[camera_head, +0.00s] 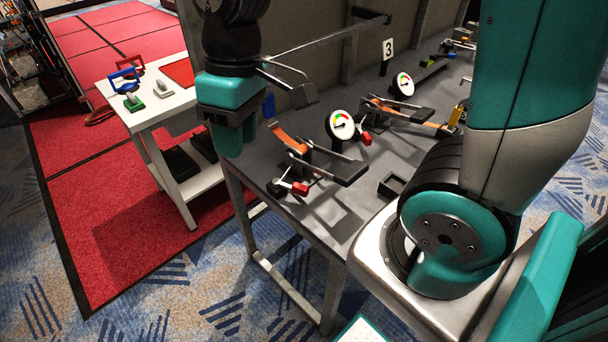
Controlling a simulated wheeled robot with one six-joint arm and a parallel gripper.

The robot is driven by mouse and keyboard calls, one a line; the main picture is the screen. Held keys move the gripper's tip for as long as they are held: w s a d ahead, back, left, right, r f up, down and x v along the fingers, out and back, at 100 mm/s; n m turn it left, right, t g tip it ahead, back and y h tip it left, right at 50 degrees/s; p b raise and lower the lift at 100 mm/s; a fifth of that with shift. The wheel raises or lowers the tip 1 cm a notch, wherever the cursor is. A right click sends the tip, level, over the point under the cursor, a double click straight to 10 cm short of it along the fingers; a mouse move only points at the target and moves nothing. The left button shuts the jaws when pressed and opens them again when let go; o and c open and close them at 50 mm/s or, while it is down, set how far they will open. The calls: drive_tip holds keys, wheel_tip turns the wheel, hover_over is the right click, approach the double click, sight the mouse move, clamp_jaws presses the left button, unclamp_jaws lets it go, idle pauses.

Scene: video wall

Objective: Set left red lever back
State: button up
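The left red lever (299,188) has a short red grip and sits low at the front left of the grey bench, below a dark clamp-like fixture with an orange strip (290,140). A second red lever (366,138) sits farther right, beside a round gauge (342,124). My gripper (237,140) hangs at the bench's left end, left of the orange strip and apart from the left lever. Its fingers do not show clearly, so I cannot tell whether it is open or shut.
The grey bench (325,215) carries another gauge (404,84), a similar fixture and a number 3 sign (388,49). A thin metal bar and bent rod stand near my gripper. A white side table (160,110) with colored handles stands left. Red carpet lies beyond.

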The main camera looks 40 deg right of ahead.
drive_tip(key=w+d+f+m+g+h+p, duration=0.1)
drive_tip(key=w+d+f+h+p, duration=0.1)
drive_tip(key=w+d+f, duration=0.35)
drive_tip(key=g+h+p, duration=0.2)
drive_tip(key=g, duration=0.1)
approach(300, 186)
drive_tip(key=shift+m, duration=0.4)
drive_tip(key=p+x, duration=0.2)
drive_tip(key=x, duration=0.7)
drive_tip(key=shift+d+f+p, duration=0.1)
drive_tip(key=shift+f+p, duration=0.15)
drive_tip(key=shift+p, duration=0.15)
clamp_jaws()
